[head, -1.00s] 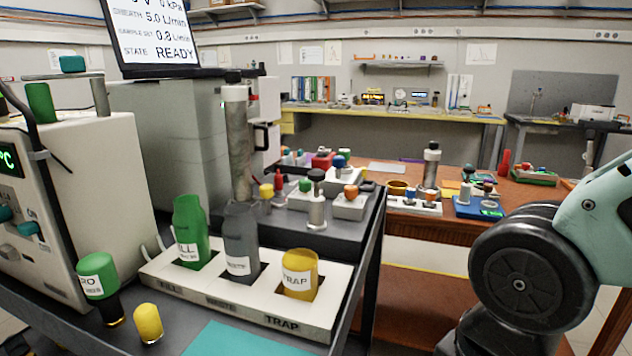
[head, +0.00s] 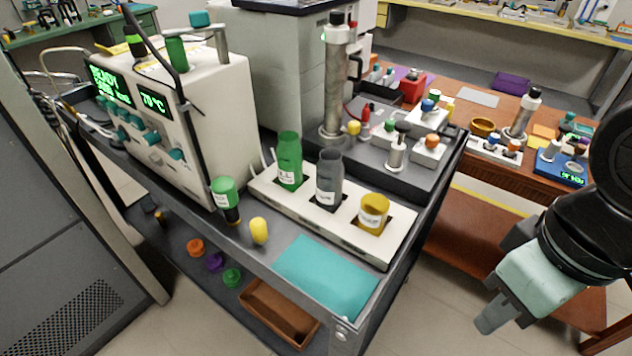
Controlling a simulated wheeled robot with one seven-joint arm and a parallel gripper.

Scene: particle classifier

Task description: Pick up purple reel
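The purple reel (head: 215,262) lies on the dark lower shelf of the cart in the head view. It sits between an orange reel (head: 195,247) and a green reel (head: 232,277). My gripper (head: 492,318) is at the lower right, in front of the wooden table and well to the right of the reels. It points down and left. I cannot tell from this angle whether its fingers are apart, and no object shows in it.
The cart's top (head: 262,262) overhangs the lower shelf and its rim runs just above the reels. A brown tray (head: 280,312) sits right of the reels. Bottles stand in a white rack (head: 340,232) on top. A grey perforated cabinet (head: 60,270) stands at left. Floor at front is clear.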

